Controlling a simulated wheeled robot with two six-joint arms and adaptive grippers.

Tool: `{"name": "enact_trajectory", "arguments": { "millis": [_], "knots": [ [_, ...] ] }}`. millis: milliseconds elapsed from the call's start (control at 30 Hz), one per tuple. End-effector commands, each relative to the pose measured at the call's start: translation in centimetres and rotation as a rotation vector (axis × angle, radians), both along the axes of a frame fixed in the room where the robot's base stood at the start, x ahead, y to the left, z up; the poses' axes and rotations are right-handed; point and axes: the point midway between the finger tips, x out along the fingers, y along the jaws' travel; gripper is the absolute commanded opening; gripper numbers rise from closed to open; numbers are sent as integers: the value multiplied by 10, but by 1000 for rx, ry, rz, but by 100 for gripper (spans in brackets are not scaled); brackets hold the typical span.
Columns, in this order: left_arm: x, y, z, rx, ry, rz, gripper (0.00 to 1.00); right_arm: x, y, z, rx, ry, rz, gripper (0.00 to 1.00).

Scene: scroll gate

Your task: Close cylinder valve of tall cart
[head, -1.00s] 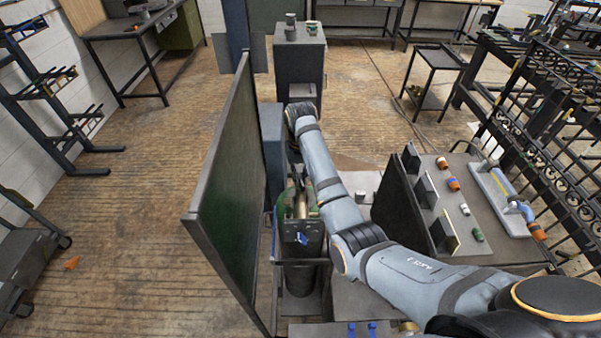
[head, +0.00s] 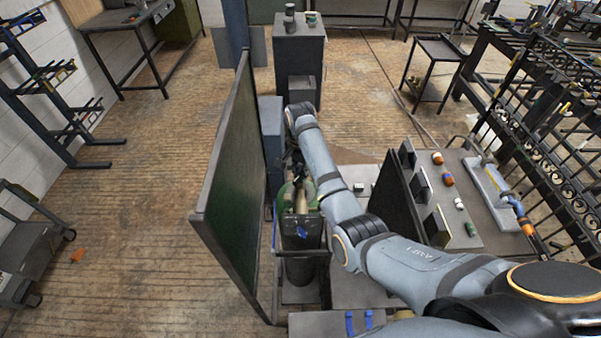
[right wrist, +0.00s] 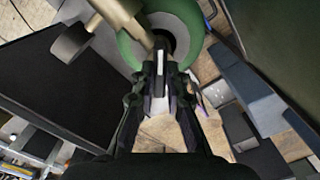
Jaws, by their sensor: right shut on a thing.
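The tall cart (head: 301,262) stands in the lower middle of the head view, right beside a dark green panel. It carries a green gas cylinder (head: 285,197), whose round green shoulder also shows in the right wrist view (right wrist: 188,20). The brass valve body (right wrist: 122,18) with a grey knob (right wrist: 70,43) lies over the cylinder top. My right gripper (right wrist: 161,68) is at the cylinder top, shut on part of the cylinder valve. The fingers hide most of the gripped part. In the head view my right gripper (head: 299,181) is small and dark. My left gripper is not in view.
The tall green panel (head: 225,190) closes off the cart's left side. A dark upright board (head: 398,205) and a bench (head: 480,215) with small coloured items stand to the right. A grey cabinet (head: 299,60) is behind.

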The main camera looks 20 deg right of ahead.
Motion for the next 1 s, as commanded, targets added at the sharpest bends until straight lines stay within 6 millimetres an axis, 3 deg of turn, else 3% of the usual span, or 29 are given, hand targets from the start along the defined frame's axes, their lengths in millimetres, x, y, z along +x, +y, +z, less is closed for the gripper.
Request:
{"name": "enact_trajectory", "arguments": {
  "millis": [600, 1000],
  "knots": [
    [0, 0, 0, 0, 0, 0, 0, 0, 1, 0, 0, 0, -570, 0],
    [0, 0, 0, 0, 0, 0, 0, 1, 1, 1, 2, -1, -813, 0]
  ]
}}
